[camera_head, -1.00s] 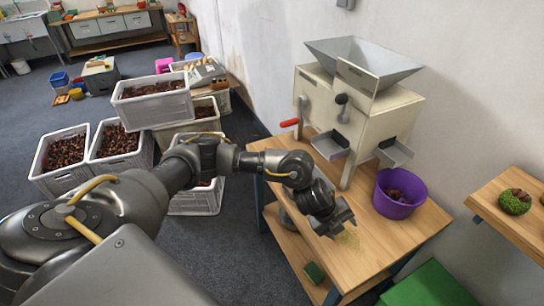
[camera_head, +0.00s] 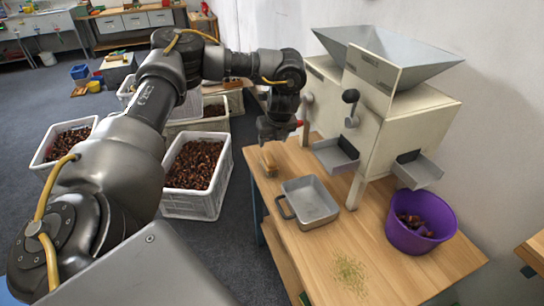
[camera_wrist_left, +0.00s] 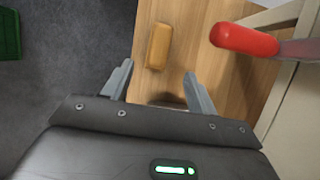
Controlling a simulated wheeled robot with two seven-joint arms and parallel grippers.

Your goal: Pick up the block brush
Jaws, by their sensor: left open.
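The block brush (camera_head: 268,164), a small tan wooden block, lies on the far left part of the wooden table, near its left edge. It also shows in the left wrist view (camera_wrist_left: 159,46), lying lengthwise just beyond the fingertips. Its bristles cannot be made out. My left gripper (camera_head: 270,146) points down above and close to the brush in the head view. In the left wrist view its two fingers (camera_wrist_left: 158,77) are spread apart with nothing between them. My right gripper is not in view.
A red crank handle (camera_wrist_left: 244,40) sits right of the brush, on the machine (camera_head: 405,110). A metal pan (camera_head: 312,203), a purple bowl (camera_head: 422,232) and greenish debris (camera_head: 350,274) are on the table (camera_head: 300,245). Chestnut crates (camera_head: 195,200) stand on the floor to the left.

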